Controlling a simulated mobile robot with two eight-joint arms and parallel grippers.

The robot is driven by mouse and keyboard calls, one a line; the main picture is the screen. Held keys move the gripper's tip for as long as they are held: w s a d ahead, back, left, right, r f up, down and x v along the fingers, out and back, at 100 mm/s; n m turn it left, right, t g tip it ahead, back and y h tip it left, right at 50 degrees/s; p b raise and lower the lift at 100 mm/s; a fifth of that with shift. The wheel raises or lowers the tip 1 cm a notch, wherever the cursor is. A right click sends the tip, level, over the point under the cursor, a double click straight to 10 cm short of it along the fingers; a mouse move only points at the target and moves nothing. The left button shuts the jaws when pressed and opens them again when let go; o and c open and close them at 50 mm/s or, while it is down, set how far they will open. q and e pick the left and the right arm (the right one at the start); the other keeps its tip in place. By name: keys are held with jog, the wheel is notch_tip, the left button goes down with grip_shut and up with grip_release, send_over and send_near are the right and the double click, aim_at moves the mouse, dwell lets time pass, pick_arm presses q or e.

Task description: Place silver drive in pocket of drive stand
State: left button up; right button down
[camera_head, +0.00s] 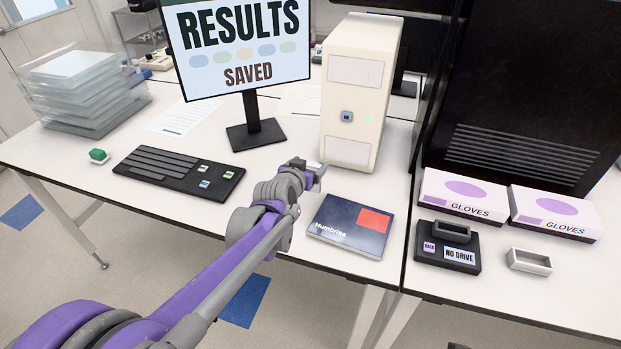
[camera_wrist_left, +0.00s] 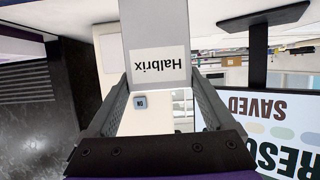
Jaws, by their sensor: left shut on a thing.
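My left gripper (camera_head: 314,174) is in front of the cream computer tower, above the desk. In the left wrist view, its two fingers (camera_wrist_left: 157,105) are shut on the silver drive (camera_wrist_left: 157,28), a pale block with a white "Halbrix" label. Only a small pale end of the drive (camera_head: 315,165) shows in the head view. A black stand (camera_head: 430,262) with a "NO DRIVE" label and a raised pocket stands at the right. My right gripper is not in view.
The tower (camera_head: 358,90) stands behind the gripper. A dark blue box (camera_head: 345,232) lies right of the forearm. A keyboard (camera_head: 178,172) and monitor (camera_head: 242,45) are to the left. Two glove boxes (camera_head: 463,194) stand behind the stand. Bare tabletop lies right of the grey holder.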

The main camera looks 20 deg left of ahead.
pick_arm(q)
jog(key=shift+w+f, duration=0.1)
jog(key=shift+f, duration=1.9)
jog(key=shift+f, duration=0.15)
jog(key=o, duration=1.2)
